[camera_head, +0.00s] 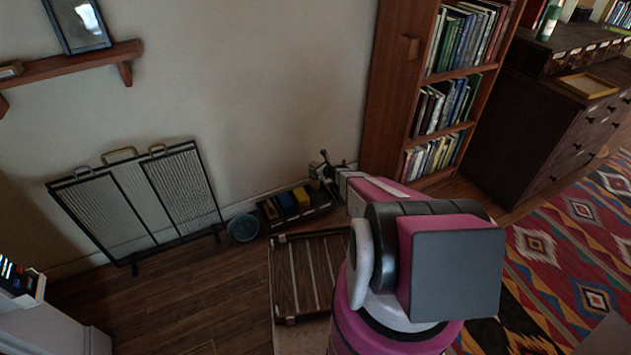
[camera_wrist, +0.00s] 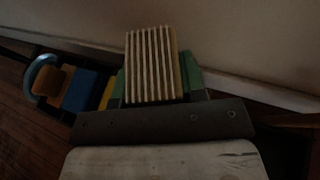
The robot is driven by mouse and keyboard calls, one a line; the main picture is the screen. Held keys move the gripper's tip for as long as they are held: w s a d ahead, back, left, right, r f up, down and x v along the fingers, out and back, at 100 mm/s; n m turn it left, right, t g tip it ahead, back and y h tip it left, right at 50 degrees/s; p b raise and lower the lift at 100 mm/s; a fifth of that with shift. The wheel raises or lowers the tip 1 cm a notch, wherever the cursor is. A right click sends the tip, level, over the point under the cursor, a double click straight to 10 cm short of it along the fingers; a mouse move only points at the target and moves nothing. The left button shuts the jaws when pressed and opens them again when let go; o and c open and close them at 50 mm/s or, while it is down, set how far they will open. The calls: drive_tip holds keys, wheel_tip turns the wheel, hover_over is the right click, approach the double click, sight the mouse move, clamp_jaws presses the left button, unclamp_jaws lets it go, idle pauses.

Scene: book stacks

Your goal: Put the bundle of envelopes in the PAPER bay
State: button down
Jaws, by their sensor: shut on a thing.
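The bundle of envelopes (camera_wrist: 152,66) shows in the wrist view as a stack of cream edges with dark lines between. My gripper (camera_wrist: 150,121) is shut on it, and the bundle sticks up past the dark bar of the gripper. Beyond and beside it is a row of coloured bays in a dark, low sorter: orange (camera_wrist: 57,81), blue (camera_wrist: 80,91), yellow (camera_wrist: 108,93) and green (camera_wrist: 192,76). In the head view the sorter (camera_head: 270,211) stands on the floor by the wall, with my gripper (camera_head: 322,170) over its right end. I cannot read any bay label.
A round grey-blue container (camera_head: 243,228) stands at the sorter's left end. A slatted wooden rack (camera_head: 307,275) lies in front. A mesh screen (camera_head: 140,203) leans on the wall at left. A bookcase (camera_head: 385,95) stands close on the right.

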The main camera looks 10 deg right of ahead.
drive_tip(key=shift+f, duration=2.85)
drive_tip(key=c, duration=0.7)
unclamp_jaws()
